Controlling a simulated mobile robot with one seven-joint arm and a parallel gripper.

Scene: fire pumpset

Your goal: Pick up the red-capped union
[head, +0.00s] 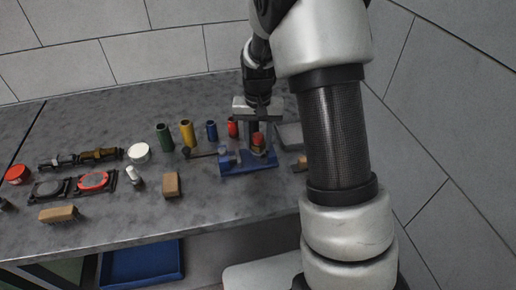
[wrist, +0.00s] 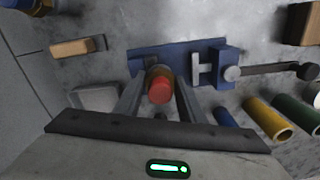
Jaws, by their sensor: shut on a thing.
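The red-capped union (head: 257,141) is a short brownish piece with a red top. It is at the blue vise (head: 235,166) on the grey bench. In the wrist view the union (wrist: 160,88) shows its red cap facing the camera, between my fingers, in front of the blue vise (wrist: 146,54). My gripper (head: 257,135) points down over the vise. It also shows in the wrist view (wrist: 160,97), with its two fingers shut on the union. The union's lower end is hidden, so I cannot tell whether it touches the vise.
Green (head: 164,137), yellow (head: 187,134), blue (head: 211,131) and red (head: 232,127) cylinders stand behind and left of the vise. A wooden block (head: 171,185) lies in front of it to the left. Black fittings (head: 80,158) lie farther left. The front middle bench is clear.

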